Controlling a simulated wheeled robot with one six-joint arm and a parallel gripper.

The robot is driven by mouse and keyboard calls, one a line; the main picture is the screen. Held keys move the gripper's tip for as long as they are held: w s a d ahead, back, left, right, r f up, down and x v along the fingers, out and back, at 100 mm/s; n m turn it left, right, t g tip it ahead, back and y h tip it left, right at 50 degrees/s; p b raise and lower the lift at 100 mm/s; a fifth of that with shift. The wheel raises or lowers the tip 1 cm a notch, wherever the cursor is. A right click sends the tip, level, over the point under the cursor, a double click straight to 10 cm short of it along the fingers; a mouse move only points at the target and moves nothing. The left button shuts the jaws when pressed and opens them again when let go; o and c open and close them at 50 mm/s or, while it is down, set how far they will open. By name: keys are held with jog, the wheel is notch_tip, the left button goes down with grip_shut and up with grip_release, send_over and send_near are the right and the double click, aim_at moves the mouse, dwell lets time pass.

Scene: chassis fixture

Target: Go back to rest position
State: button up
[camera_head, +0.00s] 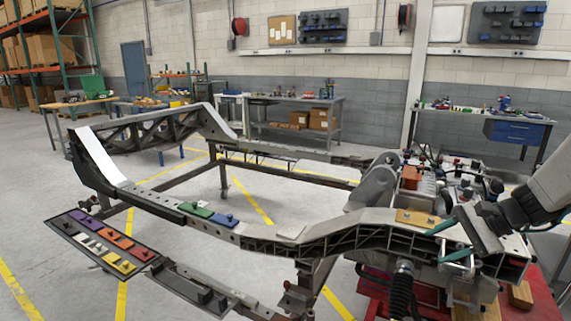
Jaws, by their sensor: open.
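My gripper (437,246) is at the right of the head view, with its two teal fingers spread apart and pointing left. It is open, and I see nothing between the fingers. It is over the right part of the grey chassis frame (270,246), close to a tan plate (417,218) with small knobs on the rail. I cannot tell whether a finger touches the rail or the plate. My arm comes in from the right edge.
A green block (197,210) and a blue block (224,220) sit on the chassis rail. A dark tray (71,226) at lower left holds several coloured blocks. Mechanical parts crowd the frame's right end, above a red base (538,300). Benches stand behind; floor shows inside the frame.

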jog(key=s+a+r+n+g+h, duration=0.1)
jog(key=s+a+n, duration=0.3)
jog(key=s, duration=0.4)
jog(key=s+a+r+n+g+h, duration=0.1)
jog(key=s+a+r+n+h, duration=0.3)
jog(key=s, duration=0.4)
jog(key=s+a+r+n+g+h, duration=0.1)
jog(key=s+a+r+n+h, duration=0.2)
jog(key=s, duration=0.6)
jog(key=shift+a+n, duration=0.8)
jog(key=shift+n, duration=0.4)
